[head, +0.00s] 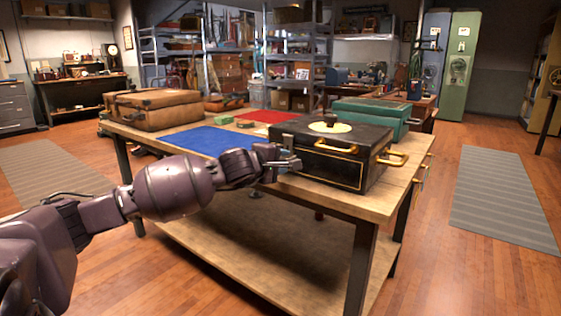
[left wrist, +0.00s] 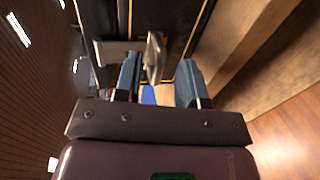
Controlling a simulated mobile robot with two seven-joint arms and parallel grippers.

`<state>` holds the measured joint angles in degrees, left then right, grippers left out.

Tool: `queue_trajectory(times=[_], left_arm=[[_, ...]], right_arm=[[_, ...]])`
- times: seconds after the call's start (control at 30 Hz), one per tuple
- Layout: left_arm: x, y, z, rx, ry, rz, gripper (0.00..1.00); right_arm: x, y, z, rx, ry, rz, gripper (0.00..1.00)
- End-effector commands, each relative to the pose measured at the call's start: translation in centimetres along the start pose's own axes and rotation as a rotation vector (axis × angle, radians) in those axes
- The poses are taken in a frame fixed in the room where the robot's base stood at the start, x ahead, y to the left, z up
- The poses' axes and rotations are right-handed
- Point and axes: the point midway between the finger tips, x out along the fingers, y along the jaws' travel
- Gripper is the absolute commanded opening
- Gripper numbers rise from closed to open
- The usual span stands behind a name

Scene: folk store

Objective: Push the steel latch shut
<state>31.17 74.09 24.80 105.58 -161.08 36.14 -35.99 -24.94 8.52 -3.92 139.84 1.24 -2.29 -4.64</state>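A black case (head: 335,150) with gold trim and brass handles stands near the front right of the wooden table. My left gripper (head: 285,163) is at the case's left front side. In the left wrist view the left gripper (left wrist: 158,75) is open, its two blue-grey fingers apart. The steel latch (left wrist: 154,57) shows there as a grey metal lever between the fingertips, standing out from the dark case (left wrist: 178,18). I cannot tell whether a finger touches it. In the head view the gripper largely hides the latch. My right gripper is not in view.
On the table (head: 395,188) lie a blue mat (head: 200,141) and a red mat (head: 268,117). A brown suitcase (head: 160,110) stands at the left, a green case (head: 375,113) behind the black one. A small round pale mat (head: 330,128) with a dark knob lies on the black lid.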

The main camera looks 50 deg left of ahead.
Motion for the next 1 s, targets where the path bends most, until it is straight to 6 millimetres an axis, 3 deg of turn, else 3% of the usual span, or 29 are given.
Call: queue_trajectory(times=[0.17,0.6,0.8,1.0], left_arm=[[-1.7,0.3,0.0,-0.003,-0.001,0.003,0.37],[-9.1,0.4,0.0,-0.004,-0.001,0.005,0.37],[-10.5,0.2,0.0,-0.001,0.0,0.003,0.37],[-10.7,0.0,0.1,0.0,-0.001,0.001,0.37]], right_arm=[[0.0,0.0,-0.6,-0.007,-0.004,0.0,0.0],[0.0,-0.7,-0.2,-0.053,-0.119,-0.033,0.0],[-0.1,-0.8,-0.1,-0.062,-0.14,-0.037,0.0],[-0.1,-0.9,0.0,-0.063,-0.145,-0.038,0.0]])
